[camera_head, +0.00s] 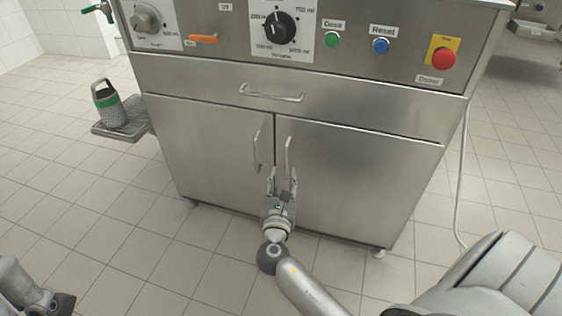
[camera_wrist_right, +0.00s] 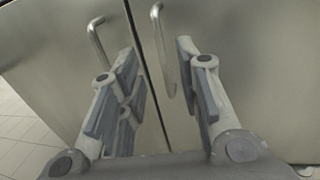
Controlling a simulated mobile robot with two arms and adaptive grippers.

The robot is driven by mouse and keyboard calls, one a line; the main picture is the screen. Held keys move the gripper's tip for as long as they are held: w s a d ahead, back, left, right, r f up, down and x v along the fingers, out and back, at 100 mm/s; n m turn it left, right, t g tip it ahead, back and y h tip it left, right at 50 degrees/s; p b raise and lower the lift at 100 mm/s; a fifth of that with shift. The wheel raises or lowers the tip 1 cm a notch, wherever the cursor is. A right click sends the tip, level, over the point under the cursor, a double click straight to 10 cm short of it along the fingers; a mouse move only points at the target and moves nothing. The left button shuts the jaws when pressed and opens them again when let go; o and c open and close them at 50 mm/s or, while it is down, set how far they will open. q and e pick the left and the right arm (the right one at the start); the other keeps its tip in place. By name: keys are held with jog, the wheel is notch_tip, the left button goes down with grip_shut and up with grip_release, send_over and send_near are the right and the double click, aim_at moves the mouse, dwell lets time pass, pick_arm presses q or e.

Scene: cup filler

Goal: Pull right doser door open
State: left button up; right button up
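The right doser door (camera_head: 355,185) is the right one of two steel cabinet doors and looks closed. Its upright bar handle (camera_head: 288,155) is near the seam; in the right wrist view the handle (camera_wrist_right: 162,55) shows between my fingertips, nearer the right finger. My right gripper (camera_head: 281,178) is open, its fingers pointing at the door around the handle's lower part. I cannot tell whether either finger touches it. Part of my left arm or gripper (camera_head: 50,300) shows at the lower left edge; its fingers cannot be made out.
The left door (camera_head: 215,150) looks closed, with its own handle (camera_head: 256,150) close to my right gripper. A drawer (camera_head: 330,105) and a panel of knobs and buttons are above. A cable (camera_head: 461,180) hangs at the right. Tiled floor in front is clear.

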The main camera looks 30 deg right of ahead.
aim_at(286, 158)
jog(key=b+x, duration=0.2)
jog(key=x, duration=0.7)
jog(key=shift+w+d, duration=0.25)
grip_shut()
